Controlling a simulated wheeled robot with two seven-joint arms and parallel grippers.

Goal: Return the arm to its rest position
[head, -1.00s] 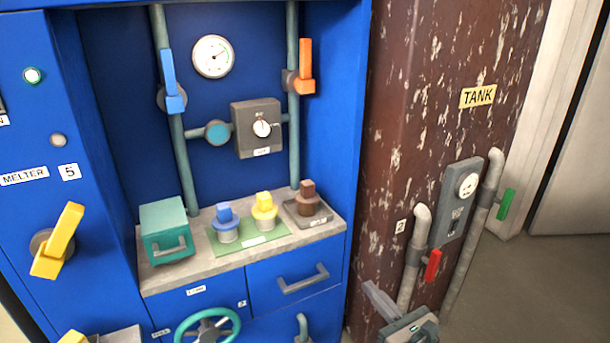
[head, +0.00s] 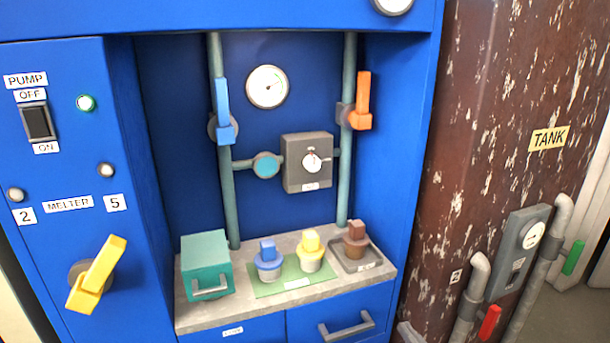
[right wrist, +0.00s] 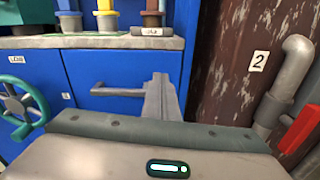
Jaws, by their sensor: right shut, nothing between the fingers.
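My right gripper (head: 408,332) barely shows at the bottom edge of the head view, low and to the right of the blue cabinet's drawer. In the right wrist view its fingers (right wrist: 161,92) are together with nothing between them. They appear in front of the drawer front, just right of the grey drawer handle (right wrist: 118,91); I cannot tell the gap. My left arm and left gripper are in neither current view.
The grey counter (head: 215,315) holds a teal box (head: 206,265) and blue, yellow and brown-topped pieces. A rusty brown tank (head: 480,130) with grey pipes and a red handle (head: 489,322) stands at right. A teal handwheel (right wrist: 20,108) is at left in the wrist view.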

